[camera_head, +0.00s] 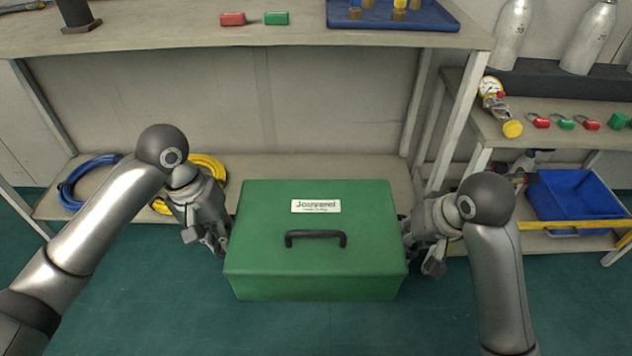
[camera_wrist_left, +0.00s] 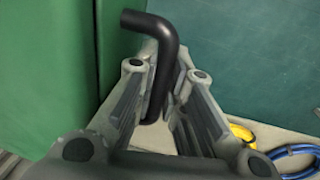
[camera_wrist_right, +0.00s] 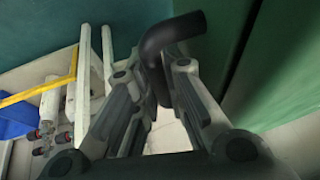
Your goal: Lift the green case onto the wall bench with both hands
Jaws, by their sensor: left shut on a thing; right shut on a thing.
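The green case (camera_head: 318,262) is in the middle of the head view, lid shut and level, with a white label and a black top handle (camera_head: 316,238). It is in front of the wall bench (camera_head: 250,43), below its top. My left gripper (camera_head: 222,240) is at the case's left side, shut on a black side handle (camera_wrist_left: 158,45). My right gripper (camera_head: 408,236) is at the right side, shut on the other side handle (camera_wrist_right: 168,40). The fingertips are partly hidden in the head view. I cannot tell how far the case's underside is from the floor.
The bench top holds a red block (camera_head: 232,19), a green block (camera_head: 276,18), a blue tray (camera_head: 395,18) and a dark stand (camera_head: 78,15). Its front middle is clear. Blue (camera_head: 75,190) and yellow (camera_head: 210,163) hoses lie on the lower shelf. A side shelf with a blue bin (camera_head: 575,195) stands right.

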